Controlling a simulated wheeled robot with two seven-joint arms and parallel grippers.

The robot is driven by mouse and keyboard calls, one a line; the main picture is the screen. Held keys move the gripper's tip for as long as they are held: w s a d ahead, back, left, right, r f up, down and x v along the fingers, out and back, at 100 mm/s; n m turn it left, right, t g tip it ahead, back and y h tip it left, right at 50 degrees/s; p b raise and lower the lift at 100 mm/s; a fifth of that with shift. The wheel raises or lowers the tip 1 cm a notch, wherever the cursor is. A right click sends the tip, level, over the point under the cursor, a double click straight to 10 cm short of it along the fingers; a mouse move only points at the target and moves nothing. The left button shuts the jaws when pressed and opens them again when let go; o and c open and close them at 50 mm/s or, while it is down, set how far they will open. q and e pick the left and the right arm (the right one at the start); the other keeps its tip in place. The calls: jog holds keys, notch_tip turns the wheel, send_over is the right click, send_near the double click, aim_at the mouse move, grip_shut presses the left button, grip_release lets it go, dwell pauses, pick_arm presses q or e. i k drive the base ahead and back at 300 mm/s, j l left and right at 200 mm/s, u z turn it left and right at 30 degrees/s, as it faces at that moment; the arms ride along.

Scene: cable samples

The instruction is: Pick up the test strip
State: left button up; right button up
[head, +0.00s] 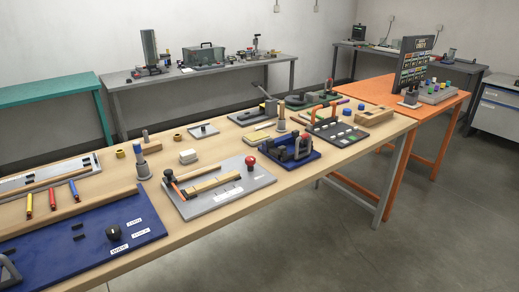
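No object is plainly marked as the test strip. The closest match is a flat yellow-tan strip (212,183) lying on a grey plate (200,209) at the front middle of the wooden table. Another thin tan strip (60,177) lies by a white-grey rack at the left. Neither of my grippers shows in the head view.
A blue board (75,250) with a black knob fills the table's front left. A blue fixture (290,158) and a dark tray (352,131) stand right of the grey plate. Small posts and blocks lie behind it. An orange table (440,100) adjoins at right.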

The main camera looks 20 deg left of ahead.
aim_at(209, 184)
jog(key=i+u, duration=0.15)
jog(key=u, duration=0.75)
jog(key=i+l+u, duration=0.5)
jog(key=l+u, duration=0.25)
jog(key=i+l, duration=0.3)
jog(key=l, duration=0.25)
jog(key=i+l+u, duration=0.1)
jog(key=l, duration=0.15)
